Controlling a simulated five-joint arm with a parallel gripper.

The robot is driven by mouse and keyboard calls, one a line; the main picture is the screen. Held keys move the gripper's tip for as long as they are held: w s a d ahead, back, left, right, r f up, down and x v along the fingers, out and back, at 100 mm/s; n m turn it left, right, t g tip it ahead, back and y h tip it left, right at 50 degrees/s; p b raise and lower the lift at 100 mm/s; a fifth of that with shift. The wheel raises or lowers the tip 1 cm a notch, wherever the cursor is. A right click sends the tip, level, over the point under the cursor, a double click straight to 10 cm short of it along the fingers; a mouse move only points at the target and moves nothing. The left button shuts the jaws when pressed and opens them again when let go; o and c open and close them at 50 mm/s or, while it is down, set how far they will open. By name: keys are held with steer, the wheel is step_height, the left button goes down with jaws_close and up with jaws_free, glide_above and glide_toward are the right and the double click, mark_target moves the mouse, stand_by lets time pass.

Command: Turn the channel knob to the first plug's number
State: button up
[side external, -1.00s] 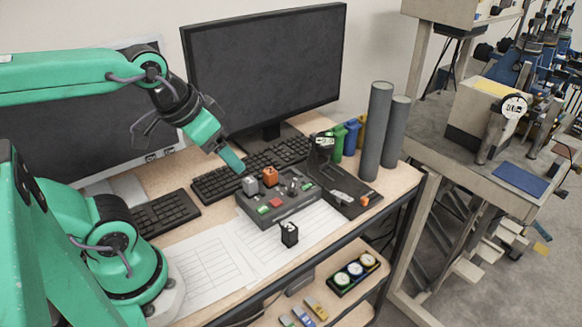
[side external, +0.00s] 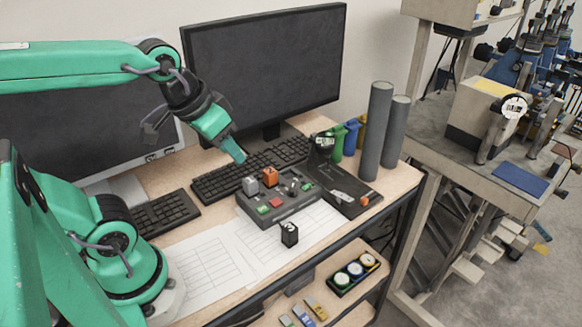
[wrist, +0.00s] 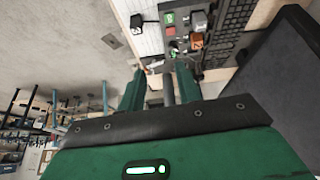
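A dark control box (side external: 268,212) sits on the desk. A grey block (side external: 250,186) and an orange block (side external: 270,176) stand on it, beside a green button (side external: 263,209), a red button (side external: 276,202) and small dark knobs or levers (side external: 294,188). I cannot tell which is the channel knob. A black plug (side external: 289,234) with a white mark, seemingly 3, stands on paper in front; it also shows in the wrist view (wrist: 137,23). The orange block's number (wrist: 197,41) seems to be 2. My gripper (side external: 240,157) is above and behind the box, touching nothing; its fingers (wrist: 160,76) are apart and empty.
A black tray (side external: 345,190) with tools adjoins the box on the right. Tall grey cylinders (side external: 376,130) stand behind it. Keyboards (side external: 215,185) and a monitor (side external: 262,75) are at the back. Paper sheets (side external: 212,262) cover the front desk.

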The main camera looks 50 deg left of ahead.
steer(key=w+a+f+n+g, duration=0.1)
steer(key=w+f+n+g, duration=0.25)
steer(key=w, duration=0.65)
steer(key=n+g, duration=0.2)
steer(key=n, duration=0.3)
glide_toward(292, 188)
steer(key=shift+s+t, duration=0.25)
steer(key=shift+w+f, duration=0.2)
steer(key=shift+f, duration=0.15)
steer(key=shift+f, duration=0.1)
steer(key=shift+f, duration=3.8)
jaws_close()
